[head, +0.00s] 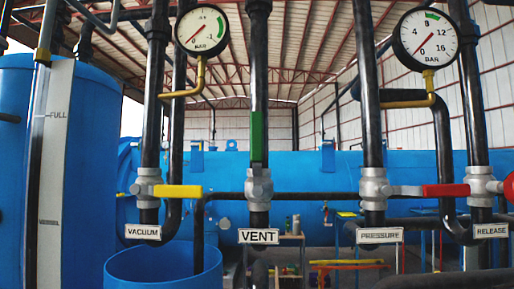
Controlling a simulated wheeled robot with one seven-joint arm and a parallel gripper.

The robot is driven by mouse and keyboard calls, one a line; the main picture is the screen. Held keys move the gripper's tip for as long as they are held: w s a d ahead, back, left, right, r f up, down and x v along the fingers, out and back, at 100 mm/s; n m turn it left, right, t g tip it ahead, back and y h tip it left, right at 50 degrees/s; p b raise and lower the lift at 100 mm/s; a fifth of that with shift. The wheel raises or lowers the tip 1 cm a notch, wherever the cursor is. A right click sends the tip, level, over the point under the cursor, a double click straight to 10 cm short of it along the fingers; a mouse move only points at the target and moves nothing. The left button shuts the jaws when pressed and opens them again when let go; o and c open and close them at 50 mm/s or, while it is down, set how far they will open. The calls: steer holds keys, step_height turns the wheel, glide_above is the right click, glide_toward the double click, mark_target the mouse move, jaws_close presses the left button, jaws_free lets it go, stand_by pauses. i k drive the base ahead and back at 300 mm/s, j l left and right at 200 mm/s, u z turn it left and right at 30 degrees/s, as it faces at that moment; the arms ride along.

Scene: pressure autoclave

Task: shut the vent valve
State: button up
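The vent valve (259,185) is a grey valve body on a vertical black pipe in the middle of the head view. Its green lever (258,137) points straight up, in line with the pipe. A white label (259,237) reading VENT is below the valve body. My gripper is not in view.
Left of it, the vacuum valve (148,188) has a yellow lever (179,191) lying crosswise. Right of it, the pressure valve (374,188) has a red lever (445,190), also crosswise. The release valve (481,187) is farther right. Two gauges (201,30) (427,39) hang above. A blue tank (95,170) stands at left.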

mark_target(256, 118)
steer(key=i+j+z, duration=0.2)
steer(key=j, duration=0.3)
steer(key=j+z, duration=0.15)
steer(key=j, duration=0.3)
steer(key=i+j+z, duration=0.2)
steer(key=j, duration=0.35)
